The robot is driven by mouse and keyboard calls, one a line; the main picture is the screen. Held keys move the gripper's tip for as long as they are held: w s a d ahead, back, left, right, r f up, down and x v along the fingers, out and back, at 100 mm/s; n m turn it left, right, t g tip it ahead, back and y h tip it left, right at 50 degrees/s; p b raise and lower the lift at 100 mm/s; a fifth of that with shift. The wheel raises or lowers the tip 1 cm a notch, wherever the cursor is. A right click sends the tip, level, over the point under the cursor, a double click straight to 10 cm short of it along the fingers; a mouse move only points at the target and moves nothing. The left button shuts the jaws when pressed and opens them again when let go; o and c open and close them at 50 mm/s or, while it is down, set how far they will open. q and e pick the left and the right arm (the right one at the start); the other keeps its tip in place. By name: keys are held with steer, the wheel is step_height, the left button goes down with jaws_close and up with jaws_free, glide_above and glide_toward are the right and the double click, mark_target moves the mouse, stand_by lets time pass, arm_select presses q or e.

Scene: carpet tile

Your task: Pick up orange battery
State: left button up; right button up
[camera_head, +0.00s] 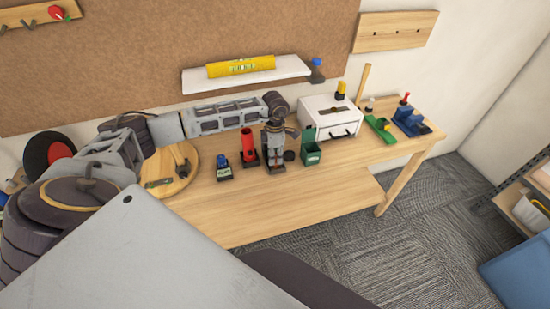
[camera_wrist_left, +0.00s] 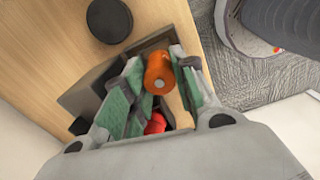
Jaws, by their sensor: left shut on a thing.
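The orange battery (camera_wrist_left: 159,72) is between the green-padded fingers of my left gripper (camera_wrist_left: 158,82) in the left wrist view, with its round end facing the camera. The fingers are shut on it. In the head view my left gripper (camera_head: 276,162) points down at the workbench, over a dark base, between a red cylinder and a green box. The battery is mostly hidden by the gripper there. I cannot tell whether the battery is clear of what is under it. My right gripper is not in view.
Close by on the workbench (camera_head: 290,205) stand the red cylinder (camera_head: 248,147), a small blue item (camera_head: 224,167) and the green box (camera_head: 311,151). A white drawer unit (camera_head: 324,112) stands behind. A black disc (camera_wrist_left: 108,19) lies beside the gripper. The bench's front is clear.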

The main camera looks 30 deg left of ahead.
arm_select(q)
step_height(320, 180, up, 9)
steer(key=shift+r+b, duration=0.1)
steer(key=shift+b, duration=0.6)
steer(key=shift+r, duration=0.1)
